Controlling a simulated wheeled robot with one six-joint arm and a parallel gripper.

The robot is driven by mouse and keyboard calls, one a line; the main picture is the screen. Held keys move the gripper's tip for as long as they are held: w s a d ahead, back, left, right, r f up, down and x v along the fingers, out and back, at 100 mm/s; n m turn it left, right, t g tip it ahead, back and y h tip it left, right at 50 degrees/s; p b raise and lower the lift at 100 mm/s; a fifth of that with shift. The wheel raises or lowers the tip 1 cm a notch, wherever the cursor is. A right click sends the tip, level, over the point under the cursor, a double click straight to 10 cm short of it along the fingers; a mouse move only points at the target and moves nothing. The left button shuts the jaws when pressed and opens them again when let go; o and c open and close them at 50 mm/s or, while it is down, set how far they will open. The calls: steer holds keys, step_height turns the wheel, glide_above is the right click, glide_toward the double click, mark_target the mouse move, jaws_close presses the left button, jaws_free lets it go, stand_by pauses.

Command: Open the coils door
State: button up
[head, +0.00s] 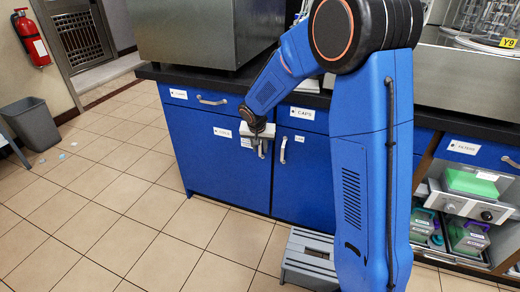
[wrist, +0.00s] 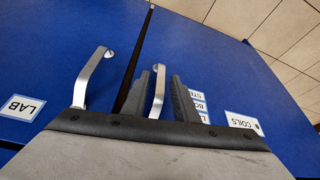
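The coils door (head: 215,165) is a blue cabinet door with a small white label; it looks shut. In the wrist view its COILS label (wrist: 243,123) reads sideways, and its silver bar handle (wrist: 157,92) stands near the door's edge. My gripper (head: 262,150) is at this handle in the head view and mostly hides it. In the wrist view the two dark fingers of my gripper (wrist: 167,74) are apart, with the handle between them. The handle is close to the left finger, with a gap to the right finger; contact cannot be told.
The neighbouring door's handle (head: 283,150) is close on the right; it also shows in the wrist view beside a LAB label. A drawer handle (head: 212,100) is above. A grey step stool (head: 308,262) stands on the floor nearby.

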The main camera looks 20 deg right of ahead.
steer(key=shift+w+f, duration=0.2)
steer(key=shift+f, duration=0.3)
jaws_close()
stand_by(1.2)
